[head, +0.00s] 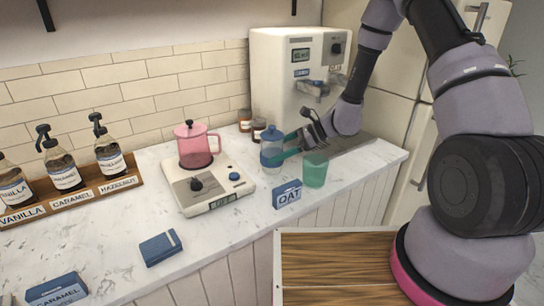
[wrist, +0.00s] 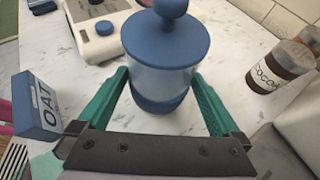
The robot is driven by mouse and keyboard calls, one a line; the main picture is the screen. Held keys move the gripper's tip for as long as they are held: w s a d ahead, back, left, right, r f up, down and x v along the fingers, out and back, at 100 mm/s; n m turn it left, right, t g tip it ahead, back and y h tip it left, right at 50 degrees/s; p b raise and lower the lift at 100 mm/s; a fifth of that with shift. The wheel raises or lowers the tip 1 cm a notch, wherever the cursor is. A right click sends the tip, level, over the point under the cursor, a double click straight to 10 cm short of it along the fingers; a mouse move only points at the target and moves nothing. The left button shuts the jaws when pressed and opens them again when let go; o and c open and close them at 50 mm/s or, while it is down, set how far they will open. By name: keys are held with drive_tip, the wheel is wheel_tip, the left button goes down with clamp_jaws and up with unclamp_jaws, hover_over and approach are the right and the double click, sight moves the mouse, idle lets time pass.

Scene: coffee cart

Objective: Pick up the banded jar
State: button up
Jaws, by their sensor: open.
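The banded jar (wrist: 160,78) has a blue knobbed lid, a clear body and a blue band round its base. It stands upright on the marble counter. In the head view the jar (head: 271,152) is in front of the white coffee machine. My gripper (wrist: 160,88) has green fingers, open, one on each side of the jar's lower part. A small gap seems to show on each side, but I cannot tell if either finger touches. In the head view my gripper (head: 281,147) reaches the jar from the right, and one finger partly covers it.
A green cup (head: 315,170) and a blue OAT box (head: 287,194) stand in front of the jar. Small brown jars (head: 259,129) stand behind it, one labelled COCOA (wrist: 283,66). A pink pot (head: 196,145) sits on a white scale (head: 208,188) to the left.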

drive_tip(key=shift+x, duration=0.9)
drive_tip(key=shift+c, duration=0.3)
clamp_jaws()
